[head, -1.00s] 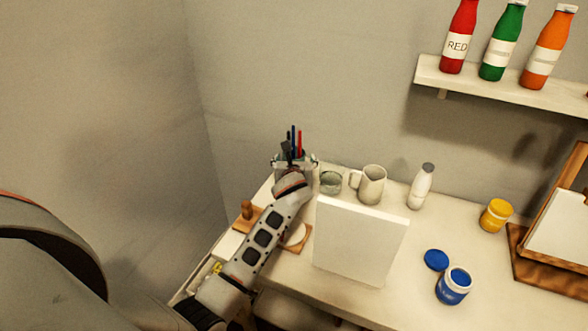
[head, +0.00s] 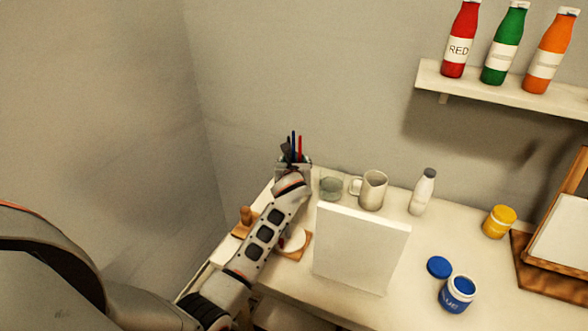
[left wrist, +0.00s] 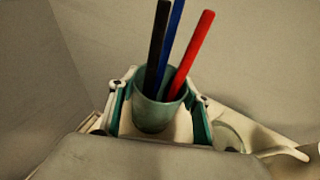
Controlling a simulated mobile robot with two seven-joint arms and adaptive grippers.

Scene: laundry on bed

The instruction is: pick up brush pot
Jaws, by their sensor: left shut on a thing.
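The brush pot (left wrist: 155,117) is a greenish cup with a black, a blue and a red stick standing in it. In the left wrist view it is between the two fingers of my left gripper (left wrist: 160,118), which is shut on it. In the head view the sticks (head: 294,147) rise above my left gripper (head: 293,162) at the table's back left corner; the gripper and wrist hide most of the pot. I cannot tell if the pot's base touches the table. My right gripper is not in view.
A glass jar (head: 331,187), a pitcher (head: 371,190) and a white bottle (head: 422,192) stand right of the gripper. A white panel (head: 360,250) stands in front of them. A blue paint jar (head: 457,293) and a yellow jar (head: 498,222) are farther right. Walls are close behind and left.

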